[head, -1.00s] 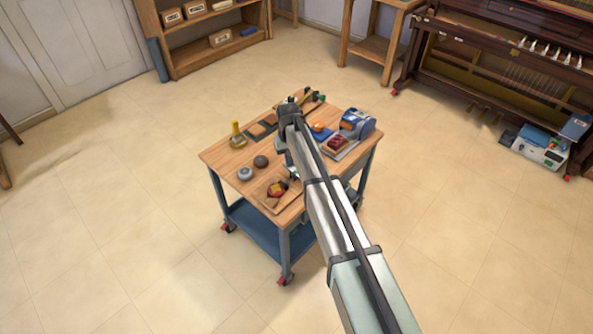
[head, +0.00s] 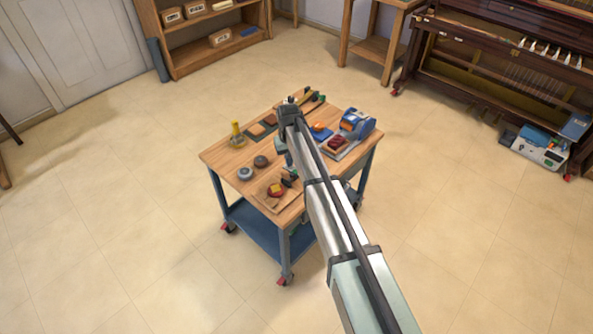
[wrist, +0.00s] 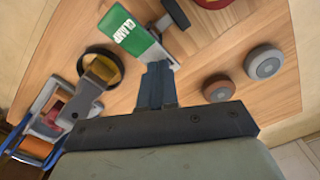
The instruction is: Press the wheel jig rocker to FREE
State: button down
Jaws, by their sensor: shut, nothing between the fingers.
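The rocker (wrist: 128,30) shows in the wrist view as a green plate with the white word CLAMP. A dark bar (wrist: 174,13) lies beside its right end. My gripper (wrist: 158,66) is shut and empty, its fingertips over or against the rocker's near right edge. I cannot tell whether they touch it. The FREE marking is not visible. In the head view, a wooden board (head: 267,204) with a red and yellow round part (head: 275,190) sits at the bench's near corner. A red round edge (wrist: 212,3) shows at the top of the wrist view.
A grey puck (wrist: 263,62) and a brown puck (wrist: 218,88) lie right of my fingers. A black ring (wrist: 85,62) lies left. A blue machine (head: 357,124) stands on the bench's right side. A yellow bottle (head: 236,135) stands at the left.

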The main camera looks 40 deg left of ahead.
notch_tip(320, 180, up, 6)
jog(key=shift+r, duration=0.2)
dwell(0.7)
dwell(0.4)
